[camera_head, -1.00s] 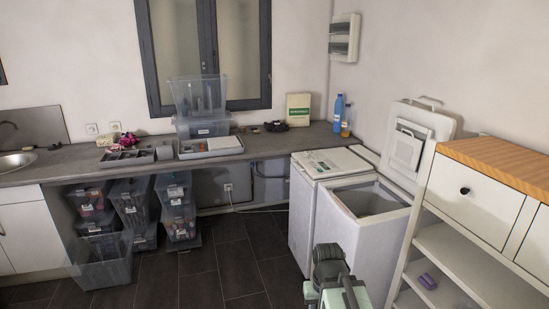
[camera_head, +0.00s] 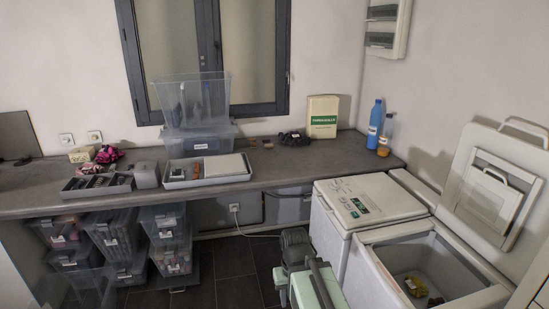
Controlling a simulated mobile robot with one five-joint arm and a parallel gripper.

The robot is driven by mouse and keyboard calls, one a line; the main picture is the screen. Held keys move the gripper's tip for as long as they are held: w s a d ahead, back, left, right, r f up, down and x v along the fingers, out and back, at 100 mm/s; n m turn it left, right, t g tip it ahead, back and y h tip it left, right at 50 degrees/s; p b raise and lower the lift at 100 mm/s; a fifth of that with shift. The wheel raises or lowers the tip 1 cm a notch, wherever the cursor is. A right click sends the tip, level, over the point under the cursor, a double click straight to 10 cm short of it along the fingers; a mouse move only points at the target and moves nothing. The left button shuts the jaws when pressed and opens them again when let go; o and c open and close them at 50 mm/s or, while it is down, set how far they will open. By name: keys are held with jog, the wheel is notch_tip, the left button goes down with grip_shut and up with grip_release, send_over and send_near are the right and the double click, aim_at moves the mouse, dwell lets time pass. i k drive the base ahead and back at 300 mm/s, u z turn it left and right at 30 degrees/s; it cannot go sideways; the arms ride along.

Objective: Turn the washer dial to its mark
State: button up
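Two white toploaders stand side by side at the right in the head view. The farther one (camera_head: 397,194) has its lid shut, with a green-and-white label and small controls on top; I cannot make out which of these is the dial, nor its mark. The nearer one (camera_head: 376,281) is open, its lid (camera_head: 490,195) raised against the wall, with a yellow item (camera_head: 415,286) and a dark item inside. My arm shows at the bottom centre, left of the machines. My gripper's fingertips cannot be made out.
A grey counter (camera_head: 270,165) runs along the back wall with trays, clear bins, a carton (camera_head: 322,117), a blue bottle (camera_head: 375,124) and an amber bottle (camera_head: 386,135). Storage bins (camera_head: 110,237) stand beneath it at the left. Dark floor tiles (camera_head: 237,291) are clear left of my arm.

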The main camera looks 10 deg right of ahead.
aim_at(334, 185)
jog(key=u, duration=0.2)
jog(key=i, duration=0.95)
jog(key=u, duration=0.45)
jog(key=i, duration=1.2)
jog(key=z, duration=0.05)
jog(key=k, duration=0.6)
jog(key=u, duration=0.1)
